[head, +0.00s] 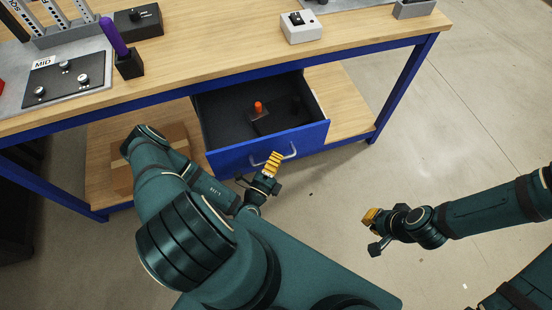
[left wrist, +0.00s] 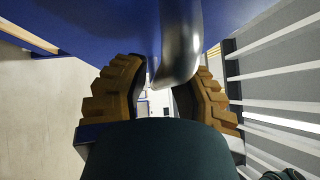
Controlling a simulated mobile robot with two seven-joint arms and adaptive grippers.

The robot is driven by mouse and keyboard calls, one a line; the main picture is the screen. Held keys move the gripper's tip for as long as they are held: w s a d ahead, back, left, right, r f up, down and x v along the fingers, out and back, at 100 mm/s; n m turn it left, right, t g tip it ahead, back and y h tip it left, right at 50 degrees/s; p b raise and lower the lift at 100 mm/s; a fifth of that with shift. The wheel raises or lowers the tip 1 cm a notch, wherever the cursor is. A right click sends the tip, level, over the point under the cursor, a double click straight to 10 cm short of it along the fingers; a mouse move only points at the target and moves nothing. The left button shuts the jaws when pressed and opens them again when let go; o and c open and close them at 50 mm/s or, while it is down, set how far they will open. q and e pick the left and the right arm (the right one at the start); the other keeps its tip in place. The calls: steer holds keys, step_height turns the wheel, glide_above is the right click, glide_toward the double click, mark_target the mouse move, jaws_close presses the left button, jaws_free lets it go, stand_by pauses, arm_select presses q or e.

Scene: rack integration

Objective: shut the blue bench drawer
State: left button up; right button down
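The blue bench drawer (head: 235,158) hangs under the bench top and is pulled well out, its dark inside showing. Its silver handle (head: 291,152) is on the front panel. My left gripper (head: 271,164) is at this handle. In the left wrist view, the handle (left wrist: 181,40) runs between the two ridged yellow fingers (left wrist: 162,85), which are drawn in close about it; the exact contact is partly hidden. The blue front panel fills the top of that view. My right gripper (head: 371,218) is over the floor at the right, away from the drawer, touching nothing visible.
A dark piece with an orange-red knob (head: 258,108) is inside the drawer. The wooden bench top (head: 220,50) carries a white switch box (head: 301,28), a purple-handled tool (head: 114,38) and a black panel (head: 65,80). A lower shelf (head: 340,100) runs underneath. The floor at right is clear.

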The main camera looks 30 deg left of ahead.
mark_target(256, 103)
arm_select(q)
jaws_close()
steer(key=w+a+b, duration=0.1)
steer(key=w+a, duration=0.4)
steer(key=a, duration=0.1)
steer(key=w+a+b, duration=0.1)
steer(key=w+a, duration=0.4)
steer(key=a, duration=0.1)
steer(key=w+a+b, duration=0.1)
steer(key=w+a, duration=0.5)
steer(key=shift+a+b, duration=0.3)
steer(key=shift+o, duration=2.4)
jaws_free()
steer(key=shift+s, duration=0.25)
steer(key=s, duration=0.3)
steer(key=s+f, duration=0.1)
steer(key=s, duration=0.7)
steer(key=shift+s+d+f, duration=0.2)
steer(key=shift+d+f, duration=0.1)
steer(key=shift+d, duration=0.1)
